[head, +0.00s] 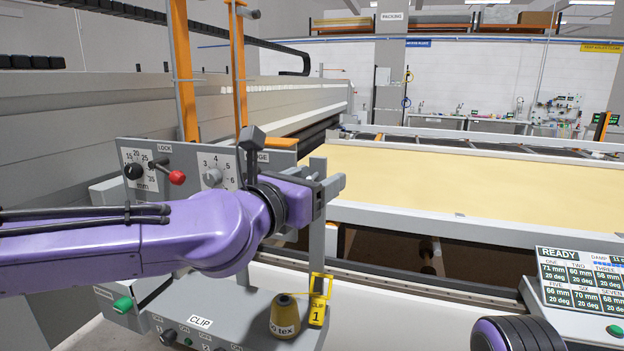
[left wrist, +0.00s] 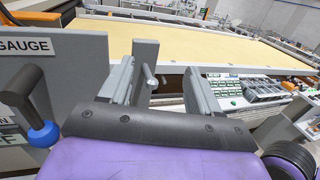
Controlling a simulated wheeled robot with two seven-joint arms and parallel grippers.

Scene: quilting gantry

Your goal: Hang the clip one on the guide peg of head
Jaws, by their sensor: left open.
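Clip one (head: 318,303) is a yellow clip with a "CLIP 1" label. It stands at the right end of the grey ledge marked CLIP, beside a gold thread cone (head: 284,318). My left gripper (head: 334,186) is open, well above the clip and in front of the gauge panel; its far finger is partly hidden. In the left wrist view, a grey upright bar (left wrist: 145,58) with a short round peg (left wrist: 150,76) shows between the open fingers. I cannot tell for certain whether this is the guide peg. The clip is not visible in that view.
The gauge panel (head: 139,158) with a red lock knob (head: 177,177) stands close behind my left arm. The cream quilt bed (head: 470,180) extends to the right. A READY display (head: 583,285) is at the lower right. A blue-ended lever (left wrist: 43,134) is left of the gripper.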

